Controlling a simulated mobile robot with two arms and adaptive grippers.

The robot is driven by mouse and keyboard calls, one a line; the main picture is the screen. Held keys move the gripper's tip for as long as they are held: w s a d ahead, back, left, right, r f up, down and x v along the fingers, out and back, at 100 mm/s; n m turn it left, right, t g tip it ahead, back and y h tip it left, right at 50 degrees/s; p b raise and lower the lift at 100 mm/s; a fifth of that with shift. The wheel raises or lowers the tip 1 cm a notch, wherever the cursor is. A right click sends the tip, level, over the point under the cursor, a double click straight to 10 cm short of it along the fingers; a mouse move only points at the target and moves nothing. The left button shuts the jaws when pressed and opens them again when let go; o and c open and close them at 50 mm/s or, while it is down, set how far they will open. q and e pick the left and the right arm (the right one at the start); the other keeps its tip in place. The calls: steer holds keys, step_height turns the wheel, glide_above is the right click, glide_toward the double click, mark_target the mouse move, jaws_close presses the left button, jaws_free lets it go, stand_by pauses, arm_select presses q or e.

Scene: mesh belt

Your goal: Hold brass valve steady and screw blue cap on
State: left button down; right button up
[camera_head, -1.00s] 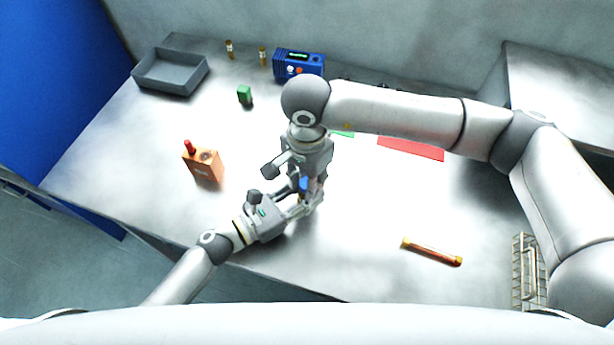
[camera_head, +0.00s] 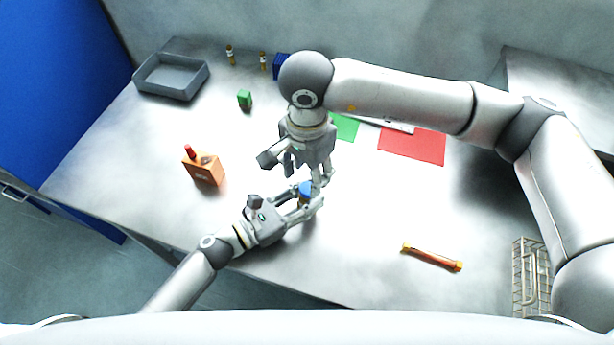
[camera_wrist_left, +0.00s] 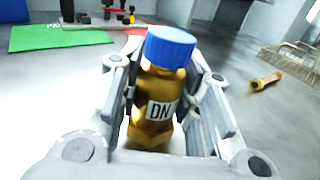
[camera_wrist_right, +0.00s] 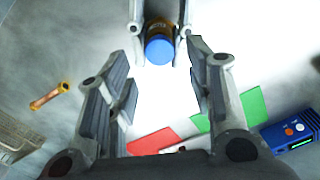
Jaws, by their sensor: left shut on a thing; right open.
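The brass valve (camera_wrist_left: 155,105), marked "DN", stands upright between the fingers of my left gripper (camera_wrist_left: 160,120), which is shut on it. The blue cap (camera_wrist_left: 171,46) sits on top of the valve. It also shows in the head view (camera_head: 305,189) and in the right wrist view (camera_wrist_right: 160,48). My right gripper (camera_wrist_right: 155,100) is open and empty. In the head view the right gripper (camera_head: 318,180) is just above and behind the cap, its fingers pointing down. In the right wrist view the cap lies beyond its fingertips, apart from them.
An orange box with a red knob (camera_head: 204,168) stands left of the grippers. A copper-coloured tube (camera_head: 432,257) lies at the right front, near a wire basket (camera_head: 530,275). Green (camera_head: 344,127) and red (camera_head: 412,146) mats lie behind. A grey tray (camera_head: 172,78) is at the back left.

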mark_target(307, 188)
steer(key=shift+r, duration=1.75)
steer(key=shift+f, duration=4.05)
steer(key=c, duration=1)
steer(key=o, duration=1)
